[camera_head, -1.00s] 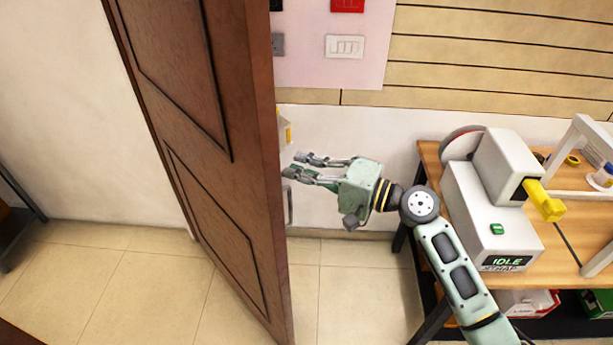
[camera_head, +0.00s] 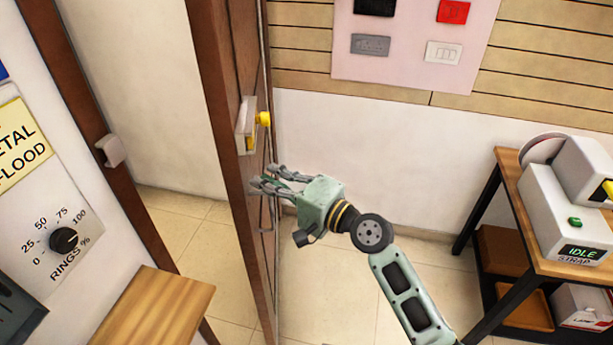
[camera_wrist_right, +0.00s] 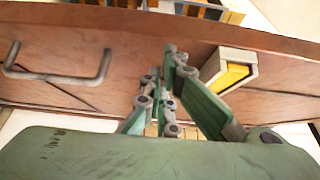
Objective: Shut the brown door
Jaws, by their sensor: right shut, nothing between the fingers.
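The brown door (camera_head: 206,32) stands ajar and shows nearly edge-on in the head view, with a gap between it and the brown frame post (camera_head: 137,215) at left. A pale latch box with a yellow knob (camera_head: 263,118) is on the door. My right gripper (camera_head: 262,186) is shut and empty, its fingertips at the door's right-hand face below the latch; I cannot tell if they touch. The wrist view shows the door face (camera_wrist_right: 125,32) just past the fingers, a bar handle (camera_wrist_right: 55,76) at left and the yellow latch (camera_wrist_right: 232,76) at right. My left gripper is out of view.
A catch (camera_head: 111,151) sits on the frame post. A wall panel with a dial (camera_head: 64,240) and a wooden surface (camera_head: 155,310) stand at left. A workbench with a strap machine (camera_head: 562,215) is at right. Tiled floor is clear between door and bench.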

